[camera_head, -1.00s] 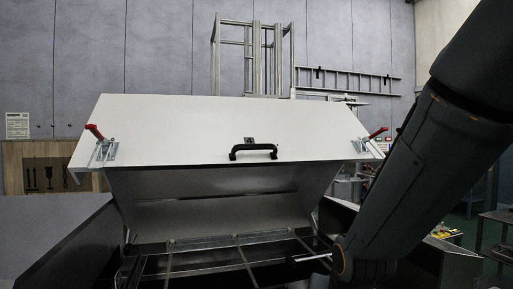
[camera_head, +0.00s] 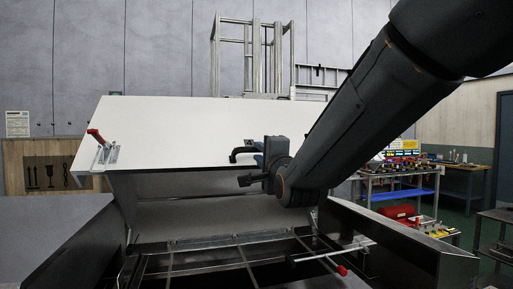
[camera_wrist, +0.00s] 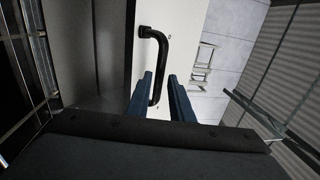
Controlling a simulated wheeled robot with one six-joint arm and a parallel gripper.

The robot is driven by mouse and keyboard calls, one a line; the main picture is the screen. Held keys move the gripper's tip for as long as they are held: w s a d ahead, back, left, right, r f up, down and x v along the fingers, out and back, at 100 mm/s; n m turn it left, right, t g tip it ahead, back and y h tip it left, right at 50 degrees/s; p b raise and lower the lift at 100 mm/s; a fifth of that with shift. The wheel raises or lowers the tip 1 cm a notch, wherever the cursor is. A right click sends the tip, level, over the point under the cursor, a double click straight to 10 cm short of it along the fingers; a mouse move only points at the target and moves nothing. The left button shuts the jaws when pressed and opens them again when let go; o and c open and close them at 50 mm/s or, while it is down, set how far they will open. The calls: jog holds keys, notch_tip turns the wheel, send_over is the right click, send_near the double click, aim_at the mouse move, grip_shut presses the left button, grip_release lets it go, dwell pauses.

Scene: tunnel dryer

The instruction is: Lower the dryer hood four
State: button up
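The dryer hood (camera_head: 190,125) is a white panel, raised and tilted above the open dryer frame. Its black bar handle (camera_head: 238,154) is on the front face, with its right part hidden behind my gripper (camera_head: 264,158). In the wrist view the handle (camera_wrist: 161,48) runs down between the two blue fingers of my gripper (camera_wrist: 160,76). The fingers are apart, with gaps beside the handle, so the gripper is open around its near end. A red-handled latch (camera_head: 97,139) is at the hood's left corner; the right corner is hidden by my arm.
Below the hood is the open dryer bed with metal crossbars (camera_head: 205,262). A red-tipped rod (camera_head: 341,269) sticks out at its right. A blue-shelved cart (camera_head: 400,195) and a workbench (camera_head: 460,174) stand at the right.

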aim_at(257, 150)
jog(key=shift+p+x, duration=0.6)
jog(key=shift+x, duration=1.45)
grip_shut()
